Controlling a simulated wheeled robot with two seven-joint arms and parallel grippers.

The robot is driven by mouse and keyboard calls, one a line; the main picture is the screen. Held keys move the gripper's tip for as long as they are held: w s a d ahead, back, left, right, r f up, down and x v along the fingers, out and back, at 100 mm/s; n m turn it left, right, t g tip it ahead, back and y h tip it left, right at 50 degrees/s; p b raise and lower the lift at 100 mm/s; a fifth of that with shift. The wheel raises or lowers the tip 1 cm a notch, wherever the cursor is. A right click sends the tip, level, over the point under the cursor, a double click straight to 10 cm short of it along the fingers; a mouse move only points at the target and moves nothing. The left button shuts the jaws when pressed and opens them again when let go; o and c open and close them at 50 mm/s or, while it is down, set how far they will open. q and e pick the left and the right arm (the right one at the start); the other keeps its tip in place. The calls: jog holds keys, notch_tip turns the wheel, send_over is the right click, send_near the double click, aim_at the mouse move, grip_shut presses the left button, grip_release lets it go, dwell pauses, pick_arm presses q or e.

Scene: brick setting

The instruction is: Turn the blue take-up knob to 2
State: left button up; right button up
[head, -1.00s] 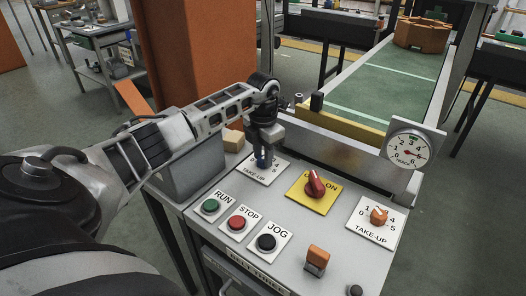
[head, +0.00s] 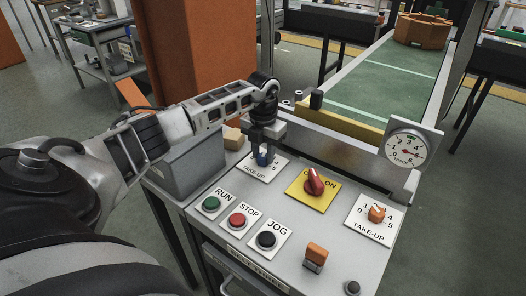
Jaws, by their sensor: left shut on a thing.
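The blue take-up knob (head: 262,159) sits on a white TAKE-UP plate (head: 257,172) at the back left of the console. My left gripper (head: 262,152) points down over it and is shut on it. The gripper hides the top of the knob and much of the scale; only the 4 and 5 at the right show, so I cannot read its setting. An orange knob (head: 377,213) sits on a second TAKE-UP plate (head: 361,225) at the right. My right gripper is not in view.
A red switch (head: 314,182) on a yellow plate stands right of the blue knob. Green (head: 211,203), red (head: 237,220) and black (head: 267,239) buttons line the front left. A round track gauge (head: 406,150) and a green belt (head: 385,80) lie behind.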

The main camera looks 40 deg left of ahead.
aim_at(263, 156)
pick_arm(q)
jog(key=o, duration=1)
jog(key=shift+c, duration=0.2)
notch_tip(263, 156, up, 16)
jog(key=shift+b, duration=0.35)
